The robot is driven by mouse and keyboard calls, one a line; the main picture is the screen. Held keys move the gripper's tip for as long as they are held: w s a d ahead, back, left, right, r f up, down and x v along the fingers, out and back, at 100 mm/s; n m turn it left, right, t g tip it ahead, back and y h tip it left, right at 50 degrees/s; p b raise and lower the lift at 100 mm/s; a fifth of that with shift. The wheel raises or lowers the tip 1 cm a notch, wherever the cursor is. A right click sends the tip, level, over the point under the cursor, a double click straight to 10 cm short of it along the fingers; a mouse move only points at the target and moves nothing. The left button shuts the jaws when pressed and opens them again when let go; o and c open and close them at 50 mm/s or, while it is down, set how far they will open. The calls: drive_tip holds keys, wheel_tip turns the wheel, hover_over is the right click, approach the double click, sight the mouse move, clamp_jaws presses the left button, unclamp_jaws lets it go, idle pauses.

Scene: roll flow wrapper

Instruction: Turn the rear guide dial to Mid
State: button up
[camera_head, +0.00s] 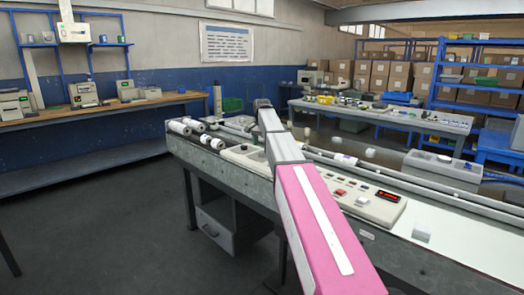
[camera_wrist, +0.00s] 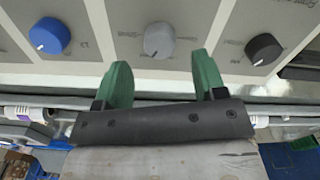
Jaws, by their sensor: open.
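Three dials sit on a light panel in the wrist view: a blue dial (camera_wrist: 49,36) at left, a grey dial (camera_wrist: 158,40) in the middle and a black dial (camera_wrist: 264,49) at right. In the head view my arm hides the gripper.
The wrapper machine (camera_head: 450,235) stretches to the right, with a control box (camera_head: 362,202) bearing buttons and a red display. A workbench (camera_head: 100,110) lines the left wall. The floor (camera_head: 100,210) at left is clear.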

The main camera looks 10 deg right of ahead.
sight(262, 152)
wheel_tip(262, 152, up, 7)
drive_tip(key=shift+f, duration=0.15)
drive_tip(key=shift+s, duration=0.1)
idle(0.3)
